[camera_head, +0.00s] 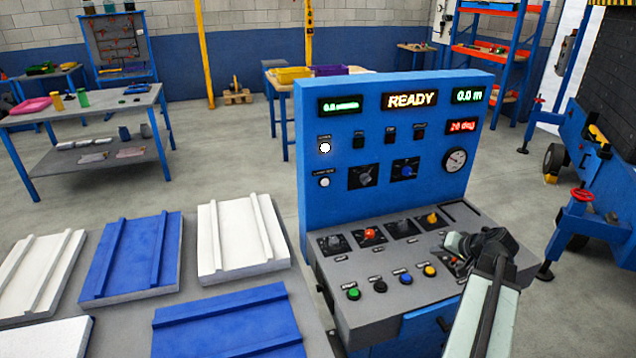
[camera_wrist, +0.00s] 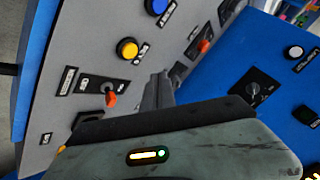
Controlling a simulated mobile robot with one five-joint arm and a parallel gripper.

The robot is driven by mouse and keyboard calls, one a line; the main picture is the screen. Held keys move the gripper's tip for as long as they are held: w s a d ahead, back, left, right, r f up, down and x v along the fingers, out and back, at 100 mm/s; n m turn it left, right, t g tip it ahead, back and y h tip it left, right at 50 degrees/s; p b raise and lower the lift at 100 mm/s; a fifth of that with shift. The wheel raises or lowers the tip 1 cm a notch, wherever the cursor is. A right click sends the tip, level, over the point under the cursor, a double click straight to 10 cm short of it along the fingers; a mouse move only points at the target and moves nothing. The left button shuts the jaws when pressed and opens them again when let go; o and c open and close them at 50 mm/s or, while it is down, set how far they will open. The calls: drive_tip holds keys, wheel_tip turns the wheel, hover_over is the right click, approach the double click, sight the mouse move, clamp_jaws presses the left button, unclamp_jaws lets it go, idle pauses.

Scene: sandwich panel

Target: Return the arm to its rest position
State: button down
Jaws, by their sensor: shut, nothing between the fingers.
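My gripper (camera_head: 466,243) is at the right side of the grey sloping desk of the blue control panel (camera_head: 335,210), over its right-hand controls. In the wrist view my gripper (camera_wrist: 158,82) shows with its dark fingers together and nothing between them. A yellow button (camera_wrist: 127,48) and an orange-red switch (camera_wrist: 110,99) lie to the left of the fingers there. Whether the fingertips touch the desk I cannot tell. My arm comes in from the lower right in the head view and hides part of the desk's right side.
The upright panel shows a READY display (camera_head: 409,101) and a lit white lamp (camera_head: 325,147). White and blue panels (camera_head: 131,255) lie on a grey table at the left. A blue frame with a red handwheel (camera_head: 582,195) stands at the right. Open floor lies behind the panel.

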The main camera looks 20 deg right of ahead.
drive_tip(key=w+a+r+n+y+p, duration=0.1)
drive_tip(key=w+a+n, duration=0.1)
drive_tip(key=w+a, duration=0.55)
drive_tip(key=w+a+r+n+y+p, duration=0.15)
drive_tip(key=w+a, duration=0.25)
drive_tip(key=a, duration=0.6)
drive_tip(key=w+a+f+n+g+y+p, duration=0.15)
drive_tip(key=a+n+g, duration=0.3)
drive_tip(key=a, duration=1.65)
drive_tip(key=s+a+f+n+g+h, duration=0.1)
drive_tip(key=s+a, duration=0.2)
drive_tip(key=a, duration=0.3)
drive_tip(key=s+a+f+n+g+h, duration=0.1)
drive_tip(key=s+a+f+g, duration=0.1)
drive_tip(key=a, duration=0.4)
drive_tip(key=s+d+m+g+h, duration=0.1)
drive_tip(key=s+d+h, duration=0.1)
drive_tip(key=s+d, duration=0.2)
drive_tip(key=shift+s+f+g+p, duration=0.25)
drive_tip(key=shift+s+g+p, duration=0.1)
